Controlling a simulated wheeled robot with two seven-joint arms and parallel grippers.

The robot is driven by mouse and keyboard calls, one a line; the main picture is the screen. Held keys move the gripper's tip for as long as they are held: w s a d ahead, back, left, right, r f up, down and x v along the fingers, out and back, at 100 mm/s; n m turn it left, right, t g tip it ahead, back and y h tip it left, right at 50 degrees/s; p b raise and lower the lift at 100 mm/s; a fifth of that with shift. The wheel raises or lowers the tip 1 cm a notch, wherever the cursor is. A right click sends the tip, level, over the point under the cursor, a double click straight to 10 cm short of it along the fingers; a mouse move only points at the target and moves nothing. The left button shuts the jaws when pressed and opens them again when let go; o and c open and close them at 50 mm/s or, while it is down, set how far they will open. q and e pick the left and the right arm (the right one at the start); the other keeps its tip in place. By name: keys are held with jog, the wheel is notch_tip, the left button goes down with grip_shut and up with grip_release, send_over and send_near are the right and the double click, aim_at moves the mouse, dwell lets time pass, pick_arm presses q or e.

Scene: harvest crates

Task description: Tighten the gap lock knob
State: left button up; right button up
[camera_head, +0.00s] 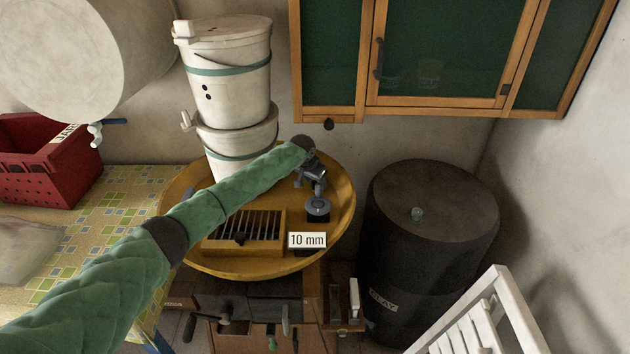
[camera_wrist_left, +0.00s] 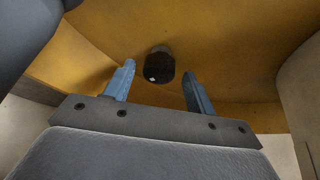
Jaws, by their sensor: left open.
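A dark round knob (camera_head: 318,207) with a grey top stands right of the grille, behind a "10 mm" label (camera_head: 307,240). My left gripper (camera_head: 319,189) is just above and behind this dark knob. In the left wrist view, my left gripper (camera_wrist_left: 158,82) is open, with a black knob (camera_wrist_left: 158,62) showing between its blue fingertips and no visible contact. That knob appears to be the one right of the grille. My right gripper is out of view.
Stacked white buckets (camera_head: 228,85) stand behind the basin, close to my left arm. A black barrel (camera_head: 425,240) is on the right, with a white slatted chair (camera_head: 490,320) in front. A red crate (camera_head: 40,170) is at far left. A green-paned cabinet (camera_head: 440,105) hangs above.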

pick_arm(q)
jog(key=shift+d+r, duration=0.1)
jog(key=shift+d, duration=0.05)
jog(key=c, duration=1)
jog(key=shift+o, duration=0.2)
jog(key=shift+m+b, duration=0.3)
jog(key=shift+b, duration=0.15)
